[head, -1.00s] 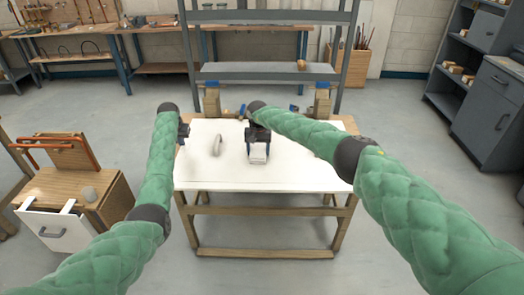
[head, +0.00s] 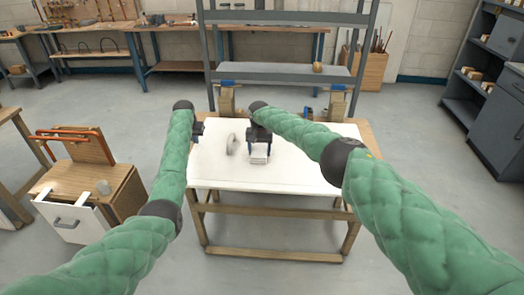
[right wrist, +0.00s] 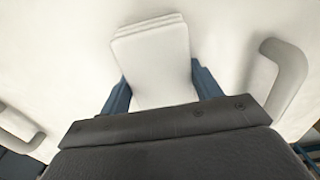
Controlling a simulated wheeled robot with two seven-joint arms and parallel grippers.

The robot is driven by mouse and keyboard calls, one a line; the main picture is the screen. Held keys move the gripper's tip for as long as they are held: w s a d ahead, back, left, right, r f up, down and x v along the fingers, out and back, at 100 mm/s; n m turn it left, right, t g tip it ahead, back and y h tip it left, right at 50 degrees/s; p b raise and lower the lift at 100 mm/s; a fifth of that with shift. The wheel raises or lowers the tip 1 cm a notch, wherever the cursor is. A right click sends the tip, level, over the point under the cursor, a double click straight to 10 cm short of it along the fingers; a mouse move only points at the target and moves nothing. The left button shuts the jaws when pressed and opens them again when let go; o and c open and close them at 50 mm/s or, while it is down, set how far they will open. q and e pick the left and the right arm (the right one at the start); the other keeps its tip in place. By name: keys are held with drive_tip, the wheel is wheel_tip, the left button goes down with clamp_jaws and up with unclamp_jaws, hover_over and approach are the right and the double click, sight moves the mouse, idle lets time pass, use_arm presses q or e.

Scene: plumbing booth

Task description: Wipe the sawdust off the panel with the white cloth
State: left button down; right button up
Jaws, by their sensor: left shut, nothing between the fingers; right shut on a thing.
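The white panel (head: 305,170) lies flat on a wooden-legged table; it fills the background of the right wrist view (right wrist: 60,60). My right gripper (head: 260,147) is shut on the white cloth (head: 259,158), a folded pad low over the panel. The cloth shows between the blue fingers in the right wrist view (right wrist: 152,60); whether it touches the panel I cannot tell. My left gripper (head: 198,131) is shut and empty near the panel's left edge. I cannot make out any sawdust; part of the panel is hidden behind my right arm.
A grey handle (head: 232,144) stands on the panel just left of the cloth; it is the curved piece right of the cloth in the right wrist view (right wrist: 278,75). Another similar piece (right wrist: 15,125) shows at left there. A wooden cabinet (head: 100,190) stands left of the table.

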sight(299, 157)
drive_tip(key=shift+d, duration=3.4)
use_arm(q)
drive_tip(key=shift+a, duration=0.1)
use_arm(e)
drive_tip(key=shift+d+f, duration=0.1)
drive_tip(key=shift+d, duration=1.85)
drive_tip(key=shift+d, duration=3.4)
drive_tip(key=shift+r, duration=0.2)
drive_tip(key=shift+r, duration=2.9)
